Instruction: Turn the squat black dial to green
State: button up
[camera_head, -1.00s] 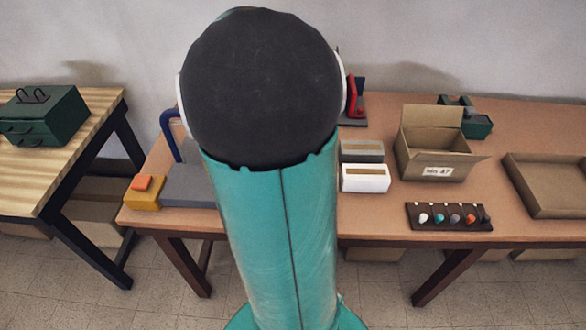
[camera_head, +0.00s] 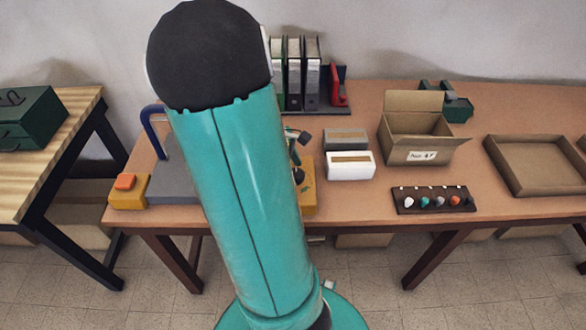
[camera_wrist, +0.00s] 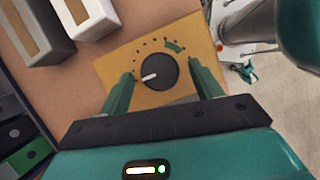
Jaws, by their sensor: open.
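The squat black dial (camera_wrist: 160,72) sits on a yellow-brown panel (camera_wrist: 112,68) in the wrist view. Its white pointer faces lower left. Small dark dots arc around it, and a green mark (camera_wrist: 174,47) lies at its upper right, away from the pointer. My gripper (camera_wrist: 161,71) is open, with one green finger on the left of the dial and one on the right. I cannot tell whether either finger touches it.
A white box (camera_head: 350,167) and a grey box (camera_head: 346,139) stand right of the panel. A dark strip with several coloured knobs (camera_head: 434,200), a cardboard box (camera_head: 415,140) and a shallow tray (camera_head: 530,182) are farther right. An orange-topped yellow block (camera_head: 127,191) is at left.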

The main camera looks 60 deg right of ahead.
jog(key=shift+f, duration=0.15)
jog(key=c, duration=1)
